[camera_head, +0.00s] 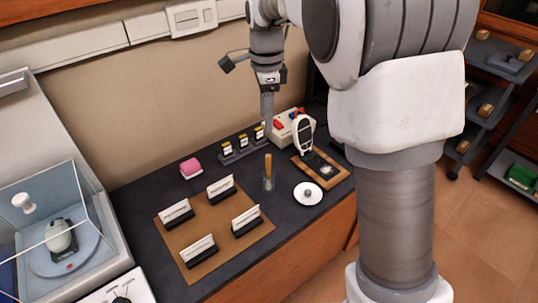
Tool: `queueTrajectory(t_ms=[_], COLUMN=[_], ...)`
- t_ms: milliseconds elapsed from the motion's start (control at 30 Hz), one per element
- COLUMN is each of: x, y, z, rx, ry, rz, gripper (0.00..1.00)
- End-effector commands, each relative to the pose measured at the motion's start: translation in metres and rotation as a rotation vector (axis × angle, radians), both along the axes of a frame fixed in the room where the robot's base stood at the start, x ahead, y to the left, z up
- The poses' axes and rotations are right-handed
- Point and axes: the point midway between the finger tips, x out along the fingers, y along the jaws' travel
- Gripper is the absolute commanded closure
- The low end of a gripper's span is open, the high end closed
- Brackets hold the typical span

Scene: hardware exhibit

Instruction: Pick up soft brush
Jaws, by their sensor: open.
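An orange-brown wooden handle (268,164) stands upright in a small clear glass (268,184) on the dark tabletop. It looks like the soft brush, but its bristles cannot be made out. My gripper (267,132) points down above and behind the handle in the picture, apart from it and with nothing visible in it. The gap between its fingers is hard to see from this side.
A brown mat (205,239) with several card holders lies front left of the glass. A white round dish (308,194) and a wooden board (337,181) with a handheld meter (304,134) are to the right. A clear case (30,225) is far left.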

Motion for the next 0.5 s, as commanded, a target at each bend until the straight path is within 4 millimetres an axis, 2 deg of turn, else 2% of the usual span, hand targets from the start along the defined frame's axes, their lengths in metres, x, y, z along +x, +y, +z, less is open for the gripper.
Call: queueTrajectory(t_ms=[167, 500], x=[0.001, 0.002], y=[0.0, 0.0], z=[-0.026, -0.098], rx=[-0.002, -0.002], ry=[0.006, 0.005], rz=[-0.009, -0.007], gripper=[0.44, 0.44])
